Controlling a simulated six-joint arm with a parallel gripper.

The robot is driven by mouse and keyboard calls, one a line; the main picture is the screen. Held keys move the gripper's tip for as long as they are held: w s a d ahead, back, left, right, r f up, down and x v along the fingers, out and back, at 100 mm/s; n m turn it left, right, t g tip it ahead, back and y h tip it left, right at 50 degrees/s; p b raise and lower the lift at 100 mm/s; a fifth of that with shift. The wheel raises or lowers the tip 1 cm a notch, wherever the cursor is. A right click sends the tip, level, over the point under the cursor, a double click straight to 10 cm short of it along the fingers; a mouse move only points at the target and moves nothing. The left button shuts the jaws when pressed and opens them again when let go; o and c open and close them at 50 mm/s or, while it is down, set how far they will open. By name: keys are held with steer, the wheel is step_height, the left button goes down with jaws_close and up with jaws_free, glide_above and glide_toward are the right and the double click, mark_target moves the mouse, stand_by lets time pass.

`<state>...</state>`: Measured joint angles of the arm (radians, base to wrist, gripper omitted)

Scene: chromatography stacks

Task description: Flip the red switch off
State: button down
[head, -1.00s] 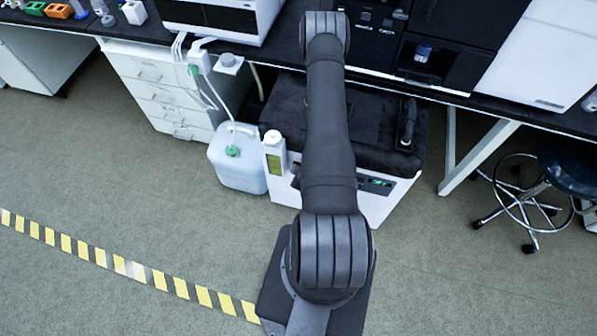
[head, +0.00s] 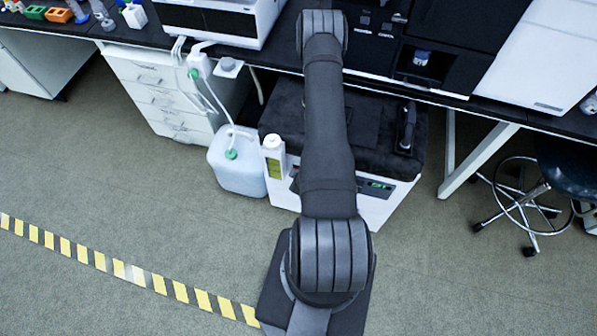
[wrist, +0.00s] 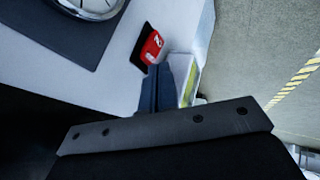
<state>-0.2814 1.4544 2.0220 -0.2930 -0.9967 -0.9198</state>
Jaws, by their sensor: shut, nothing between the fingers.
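The red switch (wrist: 151,48) shows in the wrist view as a red rocker with white marks in a black surround, on a pale panel. I cannot tell which way it is tipped. My gripper (wrist: 155,70) is shut and empty, its dark fingers just below the switch in that picture. They look close to its lower edge; I cannot tell whether they touch it. In the head view my own arm hides the gripper and the switch.
A white unit (head: 382,205) with a black top and green display stands under the bench. A white bottle (head: 274,158) and a translucent jug (head: 238,172) stand left of it. A stool (head: 530,195) is at right. The floor in front is open.

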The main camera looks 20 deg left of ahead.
steer(key=v, duration=1.1)
steer(key=shift+s+a+r, duration=0.2)
steer(key=shift+a+r, duration=0.05)
steer(key=shift+r, duration=0.1)
stand_by(1.9)
